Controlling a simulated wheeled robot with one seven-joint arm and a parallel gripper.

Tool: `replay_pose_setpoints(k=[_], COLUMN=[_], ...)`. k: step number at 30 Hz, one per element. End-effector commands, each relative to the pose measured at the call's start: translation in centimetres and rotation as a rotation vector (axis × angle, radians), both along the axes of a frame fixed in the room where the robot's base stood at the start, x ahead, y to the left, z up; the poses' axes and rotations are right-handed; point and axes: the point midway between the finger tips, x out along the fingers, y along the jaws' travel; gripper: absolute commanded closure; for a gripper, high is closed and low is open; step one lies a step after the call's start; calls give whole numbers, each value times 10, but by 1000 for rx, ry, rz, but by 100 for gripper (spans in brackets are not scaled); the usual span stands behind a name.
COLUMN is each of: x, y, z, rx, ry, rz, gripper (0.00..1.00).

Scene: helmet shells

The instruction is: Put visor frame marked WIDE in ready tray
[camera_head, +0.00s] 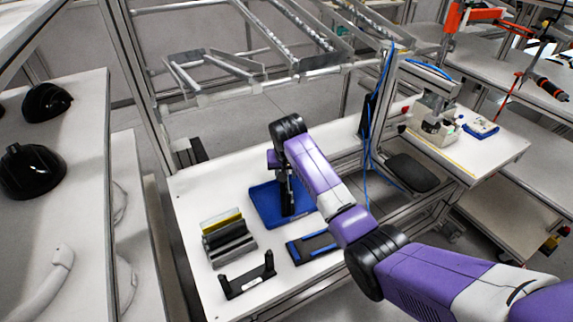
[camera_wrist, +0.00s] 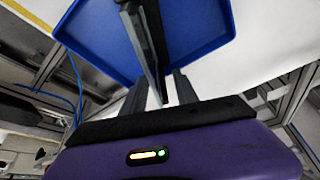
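A blue tray (camera_head: 265,208) lies on the white bench in the head view; no label on it is readable. My gripper (camera_head: 286,178) points down over it. A dark upright frame-like piece (camera_head: 288,200) stands or hangs below the gripper, over the tray. In the wrist view this dark piece (camera_wrist: 150,45) runs between the fingers of my gripper (camera_wrist: 160,78), with the tray (camera_wrist: 205,25) behind it. A narrow gap shows beside the right finger, so I cannot tell whether it is gripped. I see no WIDE mark. Contact with the tray is unclear.
A rack with upright plates (camera_head: 228,240) stands left of the tray. A black U-shaped stand (camera_head: 247,277) is in front of it. A dark blue-edged holder (camera_head: 312,246) lies near the bench's front edge. Black helmet shells (camera_head: 32,172) sit on the left table.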

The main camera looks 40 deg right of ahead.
Motion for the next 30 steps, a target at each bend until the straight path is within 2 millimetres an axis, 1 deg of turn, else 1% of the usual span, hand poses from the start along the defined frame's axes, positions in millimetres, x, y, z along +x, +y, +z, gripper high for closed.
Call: replay_pose_setpoints(k=[9, 12, 15, 18, 21, 30], x=[-18, -23, -27, -29, -30, -31], y=[16, 20, 23, 25, 26, 26], z=[60, 75, 87, 94, 96, 97], rx=[-1, -1, -1, -1, 1, 1], ry=[-4, -4, -2, -2, 1, 1], rz=[1, 0, 0, 0, 0, 0], gripper=[64, 64, 64, 64, 64, 64])
